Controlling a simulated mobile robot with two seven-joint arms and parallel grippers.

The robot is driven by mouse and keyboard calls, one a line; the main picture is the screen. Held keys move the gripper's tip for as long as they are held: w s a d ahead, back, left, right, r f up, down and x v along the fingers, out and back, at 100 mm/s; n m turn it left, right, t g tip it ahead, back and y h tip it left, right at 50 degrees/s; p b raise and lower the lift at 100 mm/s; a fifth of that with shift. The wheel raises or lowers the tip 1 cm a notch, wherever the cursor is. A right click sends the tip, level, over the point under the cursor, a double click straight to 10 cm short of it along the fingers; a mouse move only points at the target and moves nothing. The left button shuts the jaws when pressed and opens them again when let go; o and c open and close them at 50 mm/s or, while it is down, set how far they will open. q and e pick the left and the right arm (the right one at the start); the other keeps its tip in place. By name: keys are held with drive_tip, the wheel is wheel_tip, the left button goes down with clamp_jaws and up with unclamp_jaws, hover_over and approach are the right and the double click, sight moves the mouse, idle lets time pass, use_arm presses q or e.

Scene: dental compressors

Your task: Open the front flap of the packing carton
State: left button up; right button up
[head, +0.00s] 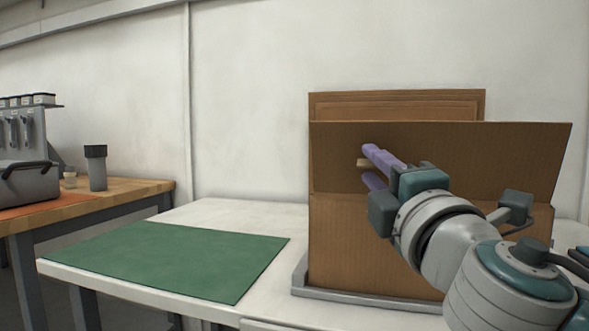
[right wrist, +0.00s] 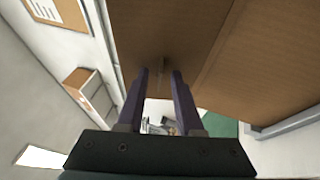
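The brown packing carton (head: 350,245) stands on the white table at the right of the head view. Its front flap (head: 480,150) slants up and outward from the front panel's top edge. A small tan tab (head: 362,163) sticks out from the flap. My right gripper (head: 370,165), with purple fingers, is at the flap's left part. In the right wrist view, the gripper (right wrist: 160,75) is open, with a finger on either side of the tab (right wrist: 162,68) and gaps between. The flap (right wrist: 175,25) fills the top there. My left gripper is not in view.
The carton sits in a grey tray-like base (head: 365,298). A green mat (head: 170,260) lies flat and bare on the table (head: 265,215) to the left. A wooden workbench (head: 130,190) with a grey case and a dark cup stands farther left. A wall is close behind.

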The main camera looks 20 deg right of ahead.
drive_tip(key=shift+s, duration=0.1)
drive_tip(key=b+v, duration=0.1)
drive_tip(key=v, duration=0.8)
drive_tip(key=shift+s, duration=0.4)
drive_tip(key=shift+f, duration=0.1)
drive_tip(key=s+d+r+m+g+h+p, duration=0.1)
drive_tip(key=s+d+m+g+p, duration=0.1)
drive_tip(key=s+m+g+p, duration=0.5)
drive_tip(key=d+r+m+g+p, duration=0.2)
drive_tip(key=m+g+p, duration=0.15)
drive_tip(key=p, duration=0.85)
drive_tip(key=s+a+r+m+g+y+p, duration=0.2)
drive_tip(key=s+a+r+g+y+p, duration=0.15)
drive_tip(key=s+p, duration=0.35)
drive_tip(key=s+a+r+m+g+y+p, duration=0.2)
drive_tip(key=s+a+m+g+p, duration=0.15)
drive_tip(key=s+p, duration=0.35)
wheel_tip(320, 180, up, 35)
drive_tip(key=p, duration=3.4)
drive_tip(key=shift+w+n, duration=0.4)
drive_tip(key=shift+w, duration=0.05)
